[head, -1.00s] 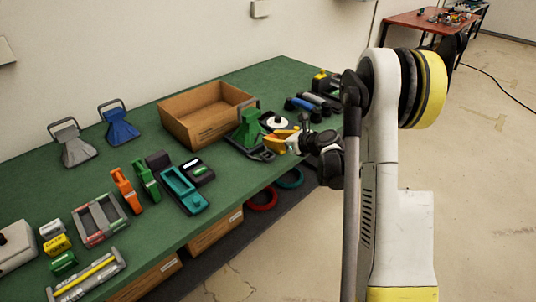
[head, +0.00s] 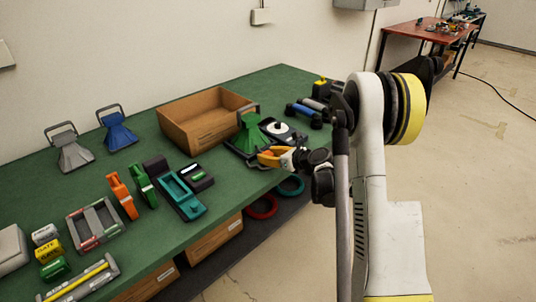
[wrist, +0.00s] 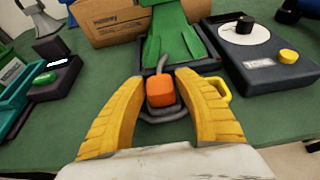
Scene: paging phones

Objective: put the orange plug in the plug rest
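The orange plug (wrist: 161,91) lies between the two yellow fingers of my gripper (wrist: 160,82) in the wrist view. A thin grey cord rises from its far side toward the green horn (wrist: 172,35). Narrow gaps show between the plug and each finger, so my gripper looks open around it. A dark grey loop curves under and beside the plug; I cannot tell whether it is cord or a holder. In the head view my gripper (head: 266,156) is low at the table's front edge, beside the green horn (head: 249,134), and the plug is hidden. I cannot identify the plug rest surely.
A cardboard box (head: 203,122) stands behind the horn. A dark device with a white disc (wrist: 262,55) is close on the right. A teal tray (head: 181,196) and orange and green handsets stand to the left. Bare green tabletop (head: 225,185) lies between.

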